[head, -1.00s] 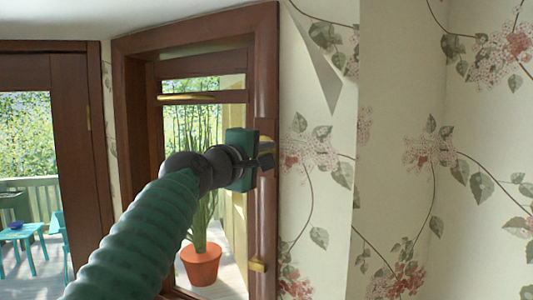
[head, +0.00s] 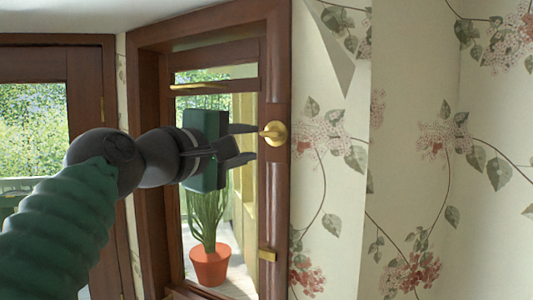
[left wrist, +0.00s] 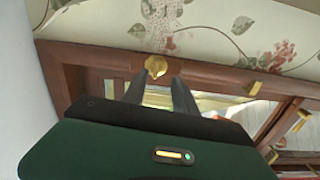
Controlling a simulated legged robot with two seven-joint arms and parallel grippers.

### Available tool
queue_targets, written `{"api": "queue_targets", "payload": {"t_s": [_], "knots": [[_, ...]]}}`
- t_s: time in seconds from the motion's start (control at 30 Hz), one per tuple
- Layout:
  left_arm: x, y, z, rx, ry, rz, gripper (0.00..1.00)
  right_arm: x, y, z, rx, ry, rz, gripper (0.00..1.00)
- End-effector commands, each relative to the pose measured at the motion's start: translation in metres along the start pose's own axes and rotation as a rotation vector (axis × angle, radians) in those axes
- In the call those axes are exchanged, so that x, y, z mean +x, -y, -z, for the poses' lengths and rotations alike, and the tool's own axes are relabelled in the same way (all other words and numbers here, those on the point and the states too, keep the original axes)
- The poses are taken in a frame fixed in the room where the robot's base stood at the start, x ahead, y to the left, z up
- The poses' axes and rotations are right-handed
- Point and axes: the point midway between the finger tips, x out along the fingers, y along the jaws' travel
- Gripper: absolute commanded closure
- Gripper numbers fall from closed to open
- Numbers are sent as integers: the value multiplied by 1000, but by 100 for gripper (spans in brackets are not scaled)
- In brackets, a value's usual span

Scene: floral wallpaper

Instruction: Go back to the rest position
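My left gripper (head: 256,142) reaches in from the left in the head view, in front of a brown-framed window. Its two dark fingers are apart with nothing between them. A round brass knob (head: 274,133) on the right side of the window frame (head: 276,200) lies just beyond the fingertips. In the left wrist view the open fingers of the left gripper (left wrist: 157,76) point at the knob (left wrist: 155,65), which shows just past the tips. Whether a finger touches the knob is unclear. My right gripper is in neither view.
A brass catch (head: 267,254) sits lower on the frame, and a brass bar (head: 193,86) crosses the upper window. Behind the glass stands a plant in an orange pot (head: 210,266). Floral wallpaper (head: 325,200) covers the wall on the right. Another brown frame (head: 92,90) is at the left.

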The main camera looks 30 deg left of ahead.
Motion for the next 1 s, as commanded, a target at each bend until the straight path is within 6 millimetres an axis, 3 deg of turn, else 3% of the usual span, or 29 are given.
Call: {"api": "queue_targets", "payload": {"t_s": [0.1,0.23,0.67,0.77,0.87,0.97,1.0], "knots": [[-23,7,0,1,-1,-1,66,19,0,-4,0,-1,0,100],[-36,4,0,-1,0,1,66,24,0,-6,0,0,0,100],[-38,1,0,-1,1,2,66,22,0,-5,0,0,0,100],[-32,9,0,5,3,19,66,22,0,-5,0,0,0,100],[-6,48,-1,43,13,95,66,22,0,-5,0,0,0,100],[30,121,-9,127,44,230,66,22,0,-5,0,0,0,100],[44,156,-14,174,64,292,66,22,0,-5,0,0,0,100]]}}
